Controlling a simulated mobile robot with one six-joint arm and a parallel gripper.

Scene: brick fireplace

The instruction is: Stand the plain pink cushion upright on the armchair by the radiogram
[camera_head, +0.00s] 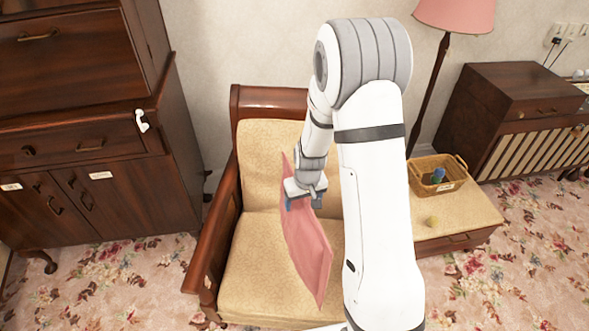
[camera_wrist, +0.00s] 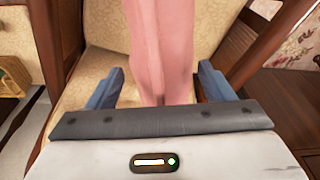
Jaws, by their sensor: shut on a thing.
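The plain pink cushion (camera_head: 308,248) hangs from my gripper (camera_head: 304,200) over the seat of the armchair (camera_head: 250,262). It stands on edge and slants, its lower corner near the front of the seat; I cannot tell whether it touches the seat. In the wrist view the pink cushion (camera_wrist: 172,45) lies between the two blue fingers of my gripper (camera_wrist: 160,92), which is shut on its bunched edge. The armchair has a wooden frame and cream upholstery, and its backrest (camera_head: 262,150) is behind the cushion. My arm hides the chair's right side.
The radiogram (camera_head: 520,130) and a pink-shaded lamp (camera_head: 455,14) stand behind. A dark wooden cabinet (camera_head: 90,150) is close on the left.

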